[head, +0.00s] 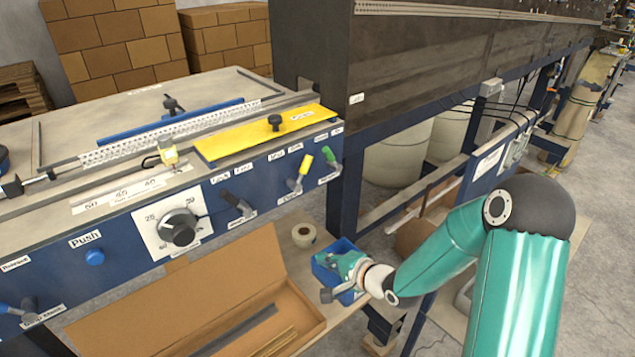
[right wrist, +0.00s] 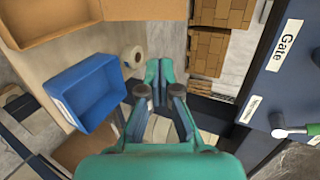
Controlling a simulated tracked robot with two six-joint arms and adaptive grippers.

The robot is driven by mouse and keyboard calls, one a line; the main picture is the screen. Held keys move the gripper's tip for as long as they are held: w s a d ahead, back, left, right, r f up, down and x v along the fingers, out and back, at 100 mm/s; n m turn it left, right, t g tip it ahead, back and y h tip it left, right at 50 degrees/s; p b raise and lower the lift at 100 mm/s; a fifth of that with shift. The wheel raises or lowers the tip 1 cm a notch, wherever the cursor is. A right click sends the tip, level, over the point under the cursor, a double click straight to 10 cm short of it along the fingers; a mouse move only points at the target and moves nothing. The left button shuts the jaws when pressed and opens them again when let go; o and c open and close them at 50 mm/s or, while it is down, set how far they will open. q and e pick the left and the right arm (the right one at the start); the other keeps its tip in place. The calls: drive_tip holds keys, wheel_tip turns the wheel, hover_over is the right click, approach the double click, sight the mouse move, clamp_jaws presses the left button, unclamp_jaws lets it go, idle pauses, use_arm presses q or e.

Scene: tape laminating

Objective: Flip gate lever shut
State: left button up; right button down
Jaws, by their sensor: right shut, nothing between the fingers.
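The gate lever with its green handle (head: 328,154) sits at the right end of the machine's blue front panel, beside a yellow-handled lever (head: 303,164). In the right wrist view a green-tipped lever (right wrist: 300,131) shows at the right edge, below a "Gate" label (right wrist: 288,46). My right gripper (head: 329,293) is below the panel, near a blue bin, apart from the lever. In the right wrist view its teal fingers (right wrist: 160,68) are together and empty. My left gripper is out of view.
The blue bin (right wrist: 95,92) and a tape roll (head: 303,235) are on the lower shelf, beside an open cardboard box (head: 215,285). The panel carries a dial (head: 178,228) and a black lever (head: 236,205). A yellow plate (head: 265,135) lies on top.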

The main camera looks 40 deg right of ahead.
drive_tip(key=s+d+r+m+t, duration=0.1)
drive_tip(key=d+r+m+t, duration=0.1)
drive_tip(key=r, duration=0.7)
drive_tip(key=s+d+r+m+t+b, duration=0.1)
drive_tip(key=s+d+r+m+t, duration=0.1)
drive_tip(key=d+r, duration=0.4)
wheel_tip(320, 180, up, 3)
drive_tip(key=shift+s+d+m+t, duration=0.15)
drive_tip(key=shift+s+m+t, duration=0.05)
drive_tip(key=shift+m+t, duration=0.7)
drive_tip(key=shift+w, duration=0.1)
drive_tip(key=w+a+r+p, duration=0.1)
drive_tip(key=w+a, duration=0.3)
drive_tip(key=w, duration=0.6)
drive_tip(key=shift+w+a+r+p, duration=0.2)
drive_tip(key=shift+a+r+p, duration=0.15)
drive_tip(key=shift+r, duration=0.2)
